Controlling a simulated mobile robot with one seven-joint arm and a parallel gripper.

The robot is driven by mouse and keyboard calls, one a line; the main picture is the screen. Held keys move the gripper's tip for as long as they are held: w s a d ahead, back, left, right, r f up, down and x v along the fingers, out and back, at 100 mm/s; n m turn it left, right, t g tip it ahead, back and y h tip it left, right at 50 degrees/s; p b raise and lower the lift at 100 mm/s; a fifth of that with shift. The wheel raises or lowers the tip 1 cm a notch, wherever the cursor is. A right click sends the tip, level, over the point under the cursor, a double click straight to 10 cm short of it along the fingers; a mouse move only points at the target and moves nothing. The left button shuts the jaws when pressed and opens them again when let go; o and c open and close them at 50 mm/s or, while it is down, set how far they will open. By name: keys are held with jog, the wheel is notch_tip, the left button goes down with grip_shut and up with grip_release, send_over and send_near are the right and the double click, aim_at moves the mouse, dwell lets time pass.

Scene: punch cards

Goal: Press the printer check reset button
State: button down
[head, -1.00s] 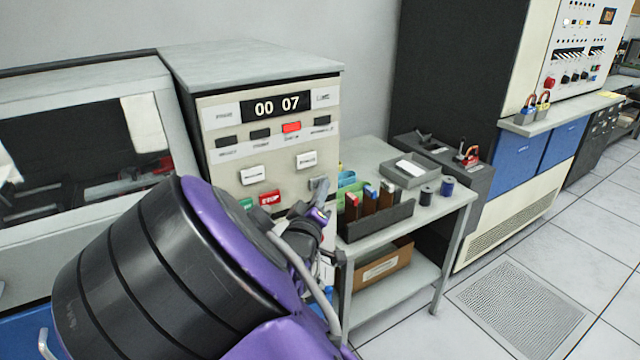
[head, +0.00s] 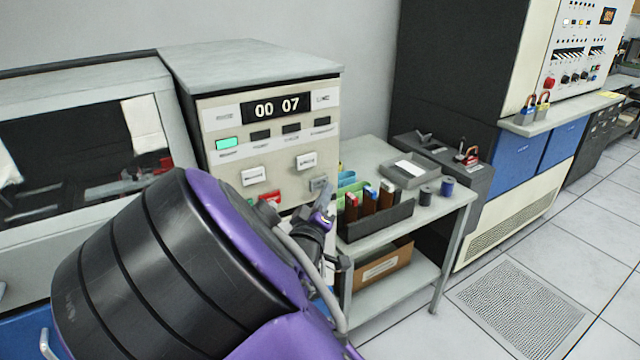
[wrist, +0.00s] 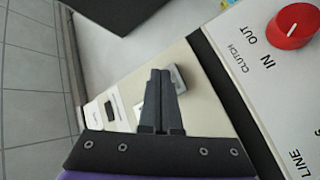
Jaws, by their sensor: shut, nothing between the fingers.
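The printer panel (head: 225,180) has a display (head: 275,107) reading 00 07 and a row of lamps. The leftmost lamp (head: 230,144) is lit green; the others are dark. Below are two white buttons (head: 253,175) (head: 306,160), a red button (head: 268,197) partly hidden by my arm, and a grey button (head: 318,184) at the right. Button labels are too small to read. My gripper (head: 327,197) is shut and empty, just below the grey button. In the wrist view my shut fingers (wrist: 160,73) overlap a light grey button (wrist: 179,78); contact cannot be told.
A red clutch knob (wrist: 293,26) is at the right in the wrist view. A small table (head: 455,205) with a dark card rack (head: 375,222) and a grey tray (head: 411,170) stands right of the printer. Tiled floor (head: 560,255) is open at the right.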

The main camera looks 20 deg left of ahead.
jog(key=s+d+p, duration=0.1)
jog(key=s+d, duration=0.2)
jog(key=shift+s+d, duration=0.1)
jog(key=shift+d, duration=0.3)
dwell(0.3)
dwell(0.6)
